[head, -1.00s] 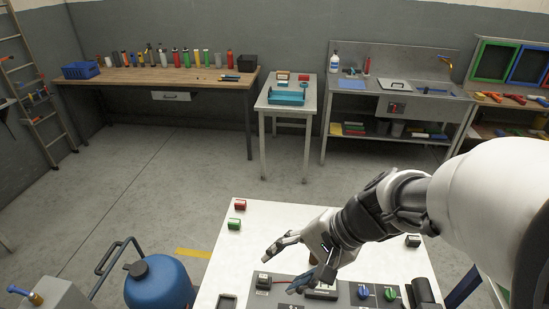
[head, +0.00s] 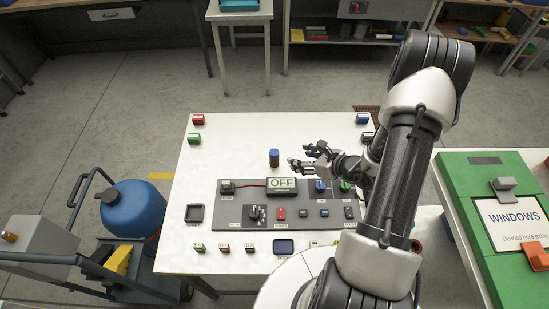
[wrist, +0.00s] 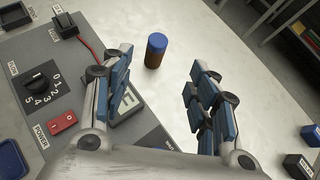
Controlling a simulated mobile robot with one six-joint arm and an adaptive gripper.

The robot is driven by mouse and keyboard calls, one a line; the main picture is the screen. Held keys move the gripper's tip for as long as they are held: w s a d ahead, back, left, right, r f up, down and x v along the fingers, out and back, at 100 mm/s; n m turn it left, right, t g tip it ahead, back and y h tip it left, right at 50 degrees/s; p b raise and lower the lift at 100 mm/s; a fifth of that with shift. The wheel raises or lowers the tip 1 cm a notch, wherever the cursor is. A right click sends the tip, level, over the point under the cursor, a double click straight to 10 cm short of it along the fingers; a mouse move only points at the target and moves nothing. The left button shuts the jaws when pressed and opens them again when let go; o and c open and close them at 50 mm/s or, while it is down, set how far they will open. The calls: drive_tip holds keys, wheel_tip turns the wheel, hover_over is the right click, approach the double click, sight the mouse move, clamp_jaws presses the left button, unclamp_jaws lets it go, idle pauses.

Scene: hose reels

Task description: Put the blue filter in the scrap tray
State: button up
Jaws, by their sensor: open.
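A small upright cylinder with a blue upper part and brown lower part (head: 274,158), which looks like the blue filter, stands on the white table just behind the grey panel. My gripper (head: 301,157) is open and empty, just right of it, with fingers pointing left. In the wrist view the cylinder (wrist: 156,61) stands beyond the fingertips, roughly between the two fingers (wrist: 163,72), not touched. A small black square tray (head: 195,213) lies at the panel's left end; I cannot read a scrap label on it.
Small coloured blocks stand along the table edges. A blue dish (head: 283,246) lies at the front. The white table behind the panel is mostly clear. A blue tank (head: 132,210) stands left.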

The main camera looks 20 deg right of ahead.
sight(275, 153)
drive_tip(key=b+x, duration=0.2)
drive_tip(key=x, duration=1.3)
drive_tip(key=shift+w+a+f, duration=0.15)
drive_tip(key=shift+a+f, duration=0.05)
drive_tip(key=shift+c, duration=0.5)
drive_tip(key=c, duration=1.1)
